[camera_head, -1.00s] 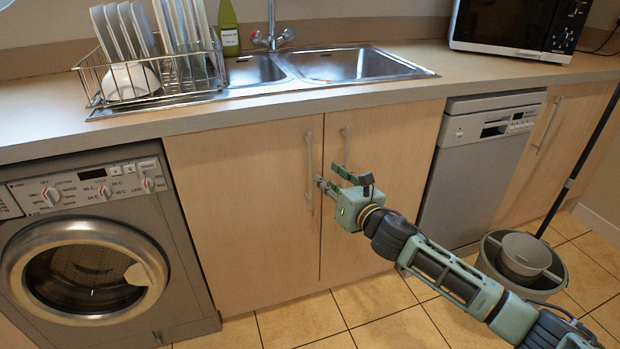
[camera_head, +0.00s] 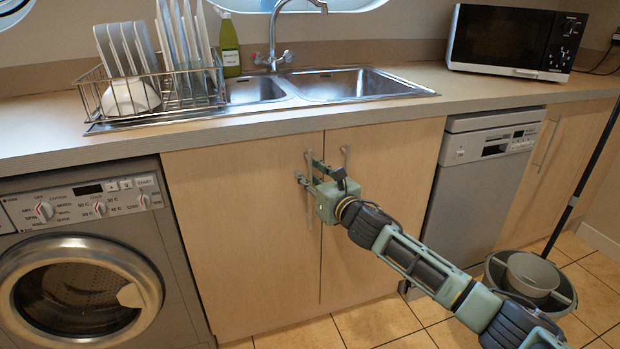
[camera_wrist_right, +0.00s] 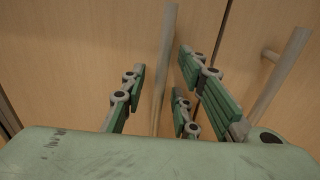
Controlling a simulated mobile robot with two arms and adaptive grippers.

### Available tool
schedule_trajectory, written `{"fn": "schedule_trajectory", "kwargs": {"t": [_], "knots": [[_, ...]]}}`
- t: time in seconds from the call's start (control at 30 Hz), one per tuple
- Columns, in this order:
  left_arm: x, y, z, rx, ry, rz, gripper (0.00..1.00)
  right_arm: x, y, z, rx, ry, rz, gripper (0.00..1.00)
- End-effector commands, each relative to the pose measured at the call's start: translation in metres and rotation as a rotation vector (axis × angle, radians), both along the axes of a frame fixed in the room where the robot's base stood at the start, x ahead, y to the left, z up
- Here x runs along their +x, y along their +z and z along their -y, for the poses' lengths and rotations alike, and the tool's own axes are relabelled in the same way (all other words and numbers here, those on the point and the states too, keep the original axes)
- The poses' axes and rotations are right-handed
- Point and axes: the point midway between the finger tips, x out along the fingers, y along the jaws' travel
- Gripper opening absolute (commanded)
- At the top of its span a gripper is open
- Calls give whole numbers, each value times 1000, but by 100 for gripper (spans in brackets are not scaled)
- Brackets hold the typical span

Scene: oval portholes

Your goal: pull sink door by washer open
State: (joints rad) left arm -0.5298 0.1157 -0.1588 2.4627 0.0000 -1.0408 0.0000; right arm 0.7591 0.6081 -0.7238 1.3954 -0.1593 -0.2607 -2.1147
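The sink door by the washer (camera_head: 235,230) is the left of two pale wooden doors under the sink and looks shut. Its vertical bar handle (camera_head: 309,190) is near its right edge. My right gripper (camera_head: 306,172) is at this handle. In the right wrist view the handle (camera_wrist_right: 165,75) stands between the open fingers of my right gripper (camera_wrist_right: 155,90), with gaps on both sides. The other door's handle (camera_wrist_right: 280,75) is to the right, outside the fingers. My left gripper is not in view.
The washer (camera_head: 85,260) stands left of the door. The right sink door (camera_head: 390,190), a dishwasher (camera_head: 480,190) and a grey bucket (camera_head: 530,280) are to the right. The worktop (camera_head: 290,122) overhangs above. The tiled floor in front looks clear.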

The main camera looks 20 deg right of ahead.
Motion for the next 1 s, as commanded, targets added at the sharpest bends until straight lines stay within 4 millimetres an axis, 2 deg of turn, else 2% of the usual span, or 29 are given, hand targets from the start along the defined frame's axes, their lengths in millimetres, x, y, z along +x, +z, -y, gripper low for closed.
{"fn": "schedule_trajectory", "kwargs": {"t": [0.17, 0.5, 1.0], "knots": [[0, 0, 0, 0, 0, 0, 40, 0, 0, 0, 1, 0, -1, 28], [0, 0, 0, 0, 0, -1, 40, 0, -1, 0, 1, 0, -1, 0], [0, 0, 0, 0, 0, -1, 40, -1, -1, 0, 1, 0, -1, 0]]}}
